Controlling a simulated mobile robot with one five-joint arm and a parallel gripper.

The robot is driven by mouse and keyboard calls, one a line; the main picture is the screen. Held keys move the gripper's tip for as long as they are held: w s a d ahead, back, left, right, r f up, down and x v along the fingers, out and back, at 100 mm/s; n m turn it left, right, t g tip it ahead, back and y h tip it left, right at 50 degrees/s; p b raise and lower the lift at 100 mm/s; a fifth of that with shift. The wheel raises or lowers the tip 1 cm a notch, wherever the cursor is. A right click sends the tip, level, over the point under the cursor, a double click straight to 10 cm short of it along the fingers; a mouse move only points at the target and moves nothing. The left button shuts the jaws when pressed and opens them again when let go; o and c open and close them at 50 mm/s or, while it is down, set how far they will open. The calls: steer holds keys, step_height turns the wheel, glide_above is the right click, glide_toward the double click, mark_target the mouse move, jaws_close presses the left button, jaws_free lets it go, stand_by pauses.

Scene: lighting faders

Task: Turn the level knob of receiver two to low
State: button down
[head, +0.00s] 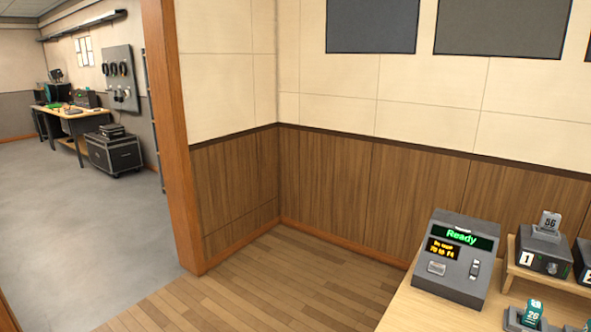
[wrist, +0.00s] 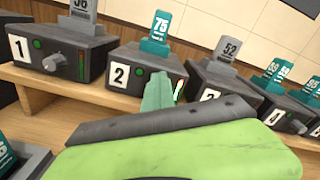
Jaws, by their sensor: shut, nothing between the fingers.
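Receiver two (wrist: 125,58) is a dark box with a white "2" label in the middle of the wrist view. A teal "75" piece (wrist: 155,35) stands on top. A small green light (wrist: 139,71) shows on its front, with a green glow right of my fingertips. My gripper (wrist: 158,82) is shut and empty, its grey-green tips in front of the right part of that front. The level knob is hidden behind them, and I cannot tell whether they touch it. In the head view receiver two is not clearly seen.
Receiver one (wrist: 60,47), with a grey knob (wrist: 62,63), stands left on the wooden shelf (wrist: 95,100). Receivers three (wrist: 222,80) and four (wrist: 290,108) stand right. In the head view a console (head: 455,262) reading "Ready" sits on the table (head: 405,312). Open floor lies left.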

steer(key=shift+a, duration=0.1)
steer(key=shift+w+a+f+b, duration=0.4)
steer(key=shift+a+f, duration=0.05)
steer(key=shift+a, duration=0.05)
stand_by(0.6)
steer(key=v, duration=0.6)
steer(key=shift+w+a+r, duration=0.15)
steer(key=shift+w+a, duration=0.1)
steer(key=shift+a, duration=0.05)
